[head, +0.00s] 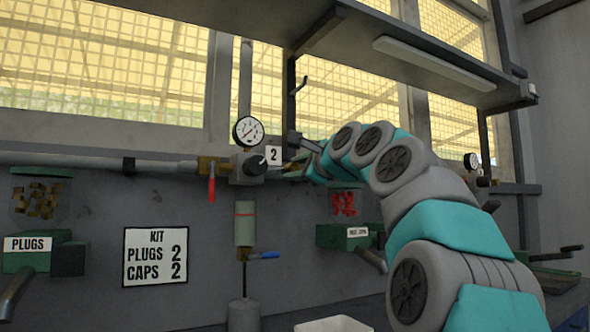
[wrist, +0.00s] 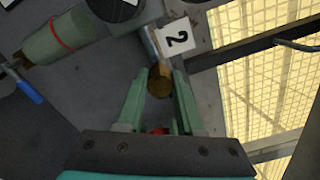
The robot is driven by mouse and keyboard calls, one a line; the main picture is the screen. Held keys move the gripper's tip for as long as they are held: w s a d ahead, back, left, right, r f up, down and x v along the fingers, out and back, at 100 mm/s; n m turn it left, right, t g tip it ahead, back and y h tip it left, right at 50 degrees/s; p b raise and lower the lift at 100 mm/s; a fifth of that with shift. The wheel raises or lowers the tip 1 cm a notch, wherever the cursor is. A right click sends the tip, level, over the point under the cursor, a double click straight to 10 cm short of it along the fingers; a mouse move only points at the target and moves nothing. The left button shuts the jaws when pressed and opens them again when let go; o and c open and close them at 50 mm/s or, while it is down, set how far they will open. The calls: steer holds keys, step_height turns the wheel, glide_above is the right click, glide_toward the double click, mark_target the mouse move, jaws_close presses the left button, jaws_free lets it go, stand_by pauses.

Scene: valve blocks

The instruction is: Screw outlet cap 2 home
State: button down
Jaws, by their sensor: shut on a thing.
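The valve block marked 2 (head: 248,167) is on the wall pipe, with its dark round knob on the front. Its number plate (wrist: 177,38) shows in the wrist view. A round brass-brown piece, which I take as outlet cap 2 (wrist: 159,85), sits at the end of the block's brass outlet, between my fingertips. My gripper (wrist: 160,88) has its green fingers on both sides of it and is shut on it. In the head view my arm hides most of the gripper and the cap. How far the cap is threaded on, I cannot tell.
A pressure gauge (head: 248,132) stands above the block, and a red-handled valve (head: 211,183) is to its left. A green cylinder (head: 244,223) with a blue lever is below. A shelf (head: 400,45) runs overhead.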

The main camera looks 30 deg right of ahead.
steer(key=c, duration=0.5)
jaws_free()
steer(key=shift+c, duration=0.2)
steer(key=shift+s, duration=0.1)
steer(key=s, duration=0.7)
steer(key=shift+s+d+b, duration=0.15)
steer(key=shift+s+b, duration=0.15)
steer(key=shift+b, duration=0.1)
